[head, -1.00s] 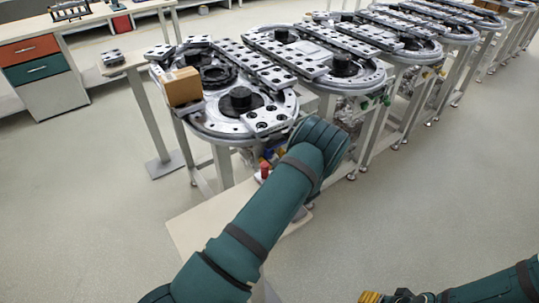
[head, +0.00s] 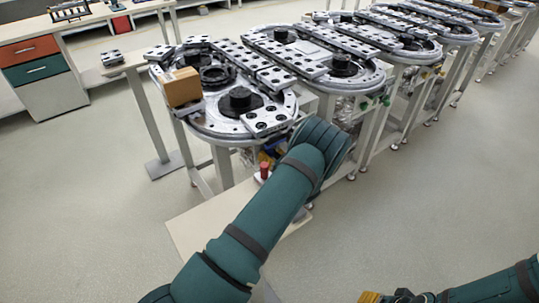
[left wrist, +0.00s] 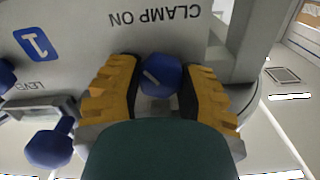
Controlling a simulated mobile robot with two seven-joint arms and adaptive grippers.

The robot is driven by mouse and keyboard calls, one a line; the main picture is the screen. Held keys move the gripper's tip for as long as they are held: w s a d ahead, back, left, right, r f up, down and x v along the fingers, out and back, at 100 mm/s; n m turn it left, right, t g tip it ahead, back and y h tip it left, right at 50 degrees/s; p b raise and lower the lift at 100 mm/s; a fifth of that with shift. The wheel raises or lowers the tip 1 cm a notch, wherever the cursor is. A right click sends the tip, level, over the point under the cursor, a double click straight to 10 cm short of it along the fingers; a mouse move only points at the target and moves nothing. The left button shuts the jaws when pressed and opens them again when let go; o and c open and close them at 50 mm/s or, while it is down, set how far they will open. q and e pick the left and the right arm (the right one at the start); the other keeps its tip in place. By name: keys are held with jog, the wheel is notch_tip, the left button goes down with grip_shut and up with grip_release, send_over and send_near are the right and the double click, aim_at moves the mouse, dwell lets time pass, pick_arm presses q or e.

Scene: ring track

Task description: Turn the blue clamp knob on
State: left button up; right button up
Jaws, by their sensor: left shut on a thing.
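The blue clamp knob (left wrist: 161,72) is in the middle of the left wrist view, below upside-down "CLAMP ON" lettering on a grey panel. A pale mark runs slanted on its face. My left gripper (left wrist: 158,84) is shut on it, with one yellow-and-black finger on each side. In the head view my own green arm and wrist hide most of this gripper and the knob. My right gripper (head: 385,297) shows only in part at the bottom edge of the head view, and its fingertips are cut off.
Another blue knob (left wrist: 50,148) sits near the "LEVEL" lettering, left of the gripper. A red button (head: 264,170) stands beside my left forearm. The ring track (head: 205,120) carries a cardboard box (head: 182,86). The floor at the right is clear.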

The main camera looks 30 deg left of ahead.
pick_arm(q)
jog(key=m, duration=0.3)
jog(key=shift+w+r+m, duration=0.1)
jog(key=shift+m, duration=0.2)
jog(key=shift+a+m, duration=0.1)
jog(key=shift+m, duration=1.7)
jog(key=o, duration=1.2)
jog(key=v, duration=1.2)
